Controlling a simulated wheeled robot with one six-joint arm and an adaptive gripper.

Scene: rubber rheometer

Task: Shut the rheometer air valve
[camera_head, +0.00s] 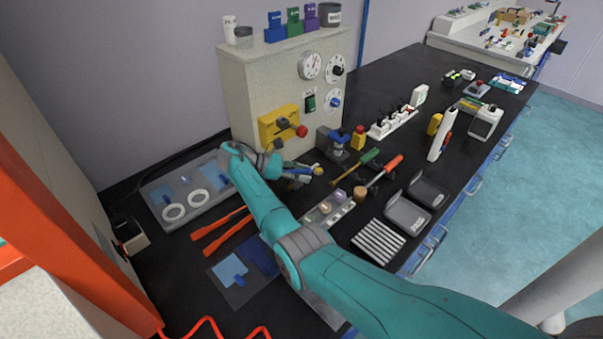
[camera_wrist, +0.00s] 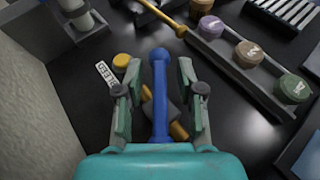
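A small valve with a long blue lever (camera_wrist: 160,85) and a grey and brass-coloured body (camera_wrist: 178,130) sits low over the black bench in the wrist view. The blue lever also shows in the head view (camera_head: 298,171), near the foot of the beige rheometer cabinet (camera_head: 262,82). My gripper (camera_wrist: 158,72) is open, with one finger on each side of the lever. A gap shows between the lever and both fingers. Part of the valve body is hidden behind the lever and fingers. In the head view my gripper (camera_head: 282,168) is small and partly hidden by my arm.
A yellow cap (camera_wrist: 122,61) and a small white label (camera_wrist: 108,76) lie left of the lever. A rack of coloured round pots (camera_wrist: 248,54) stands to the right. Screwdrivers (camera_head: 385,168) lie nearby, and a yellow bracket with a red knob (camera_head: 301,131) is on the cabinet.

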